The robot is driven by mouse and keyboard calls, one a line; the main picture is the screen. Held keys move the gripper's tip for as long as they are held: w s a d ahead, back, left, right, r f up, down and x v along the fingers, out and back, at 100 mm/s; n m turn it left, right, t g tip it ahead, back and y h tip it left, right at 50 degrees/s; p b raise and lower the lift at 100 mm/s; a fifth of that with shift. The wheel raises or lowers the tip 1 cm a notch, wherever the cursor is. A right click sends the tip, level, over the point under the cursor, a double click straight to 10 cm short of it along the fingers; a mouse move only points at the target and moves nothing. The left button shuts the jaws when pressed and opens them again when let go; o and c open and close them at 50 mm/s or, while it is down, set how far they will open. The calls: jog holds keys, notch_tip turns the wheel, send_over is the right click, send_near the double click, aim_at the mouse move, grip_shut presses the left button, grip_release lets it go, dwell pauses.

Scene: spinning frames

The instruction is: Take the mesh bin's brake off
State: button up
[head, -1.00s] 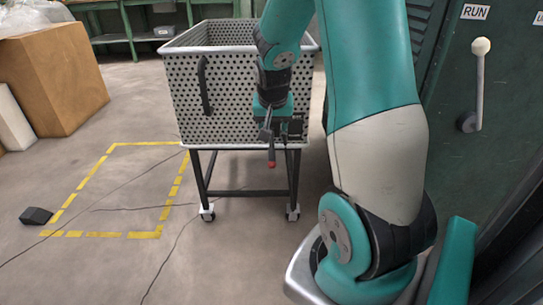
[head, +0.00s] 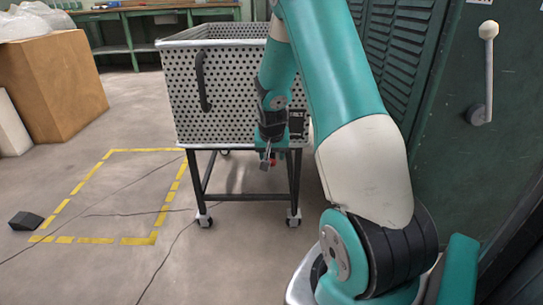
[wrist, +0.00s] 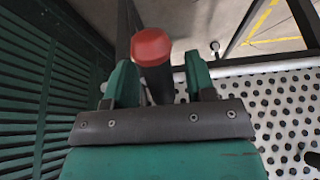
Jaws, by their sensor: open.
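The mesh bin (head: 187,95) is a perforated metal box on a dark wheeled frame, ahead of me in the head view. Its perforated wall also shows at the right of the wrist view (wrist: 285,115). A lever with a red knob (wrist: 151,48) and dark shaft shows in the wrist view; the knob is small and partly hidden in the head view (head: 273,162). My gripper (head: 267,158) is low at the bin's near right side. In the wrist view, its green fingers (wrist: 161,82) are apart on either side of the lever's shaft. I cannot tell whether they touch it.
A green cabinet (head: 445,165) with a pale-knobbed handle (head: 488,70) stands close on the right. A yellow floor outline (head: 115,240) lies left of the bin, with thin cables across it and a black wedge (head: 26,220) beside it. Cardboard box (head: 50,75) at left.

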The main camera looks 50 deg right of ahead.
grip_shut()
jog(key=shift+r, duration=0.1)
